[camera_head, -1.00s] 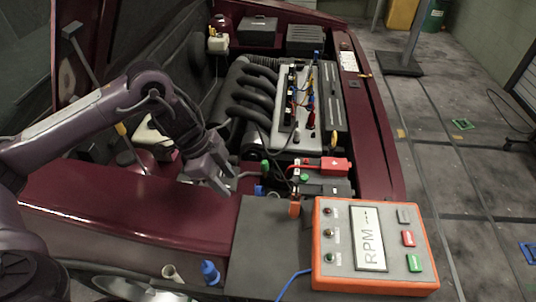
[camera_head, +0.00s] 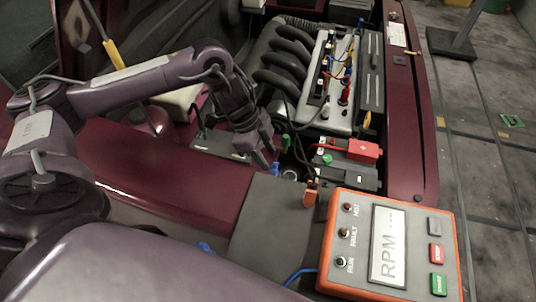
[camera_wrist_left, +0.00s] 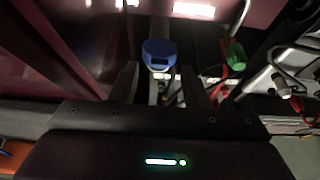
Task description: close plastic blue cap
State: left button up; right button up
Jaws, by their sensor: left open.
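A small blue cap (camera_head: 275,168) sits in the engine bay, near the front edge, left of the battery; my gripper partly hides it. In the left wrist view the blue cap (camera_wrist_left: 158,52) appears ahead of and between my two open fingers. My left gripper (camera_head: 265,156) points down at the cap from the upper left, with its jaws open and empty. I cannot tell whether the fingers touch the cap. A pale round ring (camera_head: 290,174) shows just right of the cap. My right gripper is not in view.
An orange RPM box (camera_head: 390,245) stands at the front right beside a dark flat panel (camera_head: 270,220). A black battery with a red terminal cover (camera_head: 362,150) and a green clip (camera_head: 286,141) are close to the gripper. Another blue piece (camera_head: 204,247) is mostly hidden by my arm.

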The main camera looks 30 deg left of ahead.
pick_arm(q)
jog(key=shift+d+f, duration=0.25)
jog(key=shift+f, duration=0.4)
grip_shut()
jog(key=shift+w+d+r+p, duration=0.15)
jog(key=shift+d+p, duration=0.15)
jog(key=shift+p, duration=0.15)
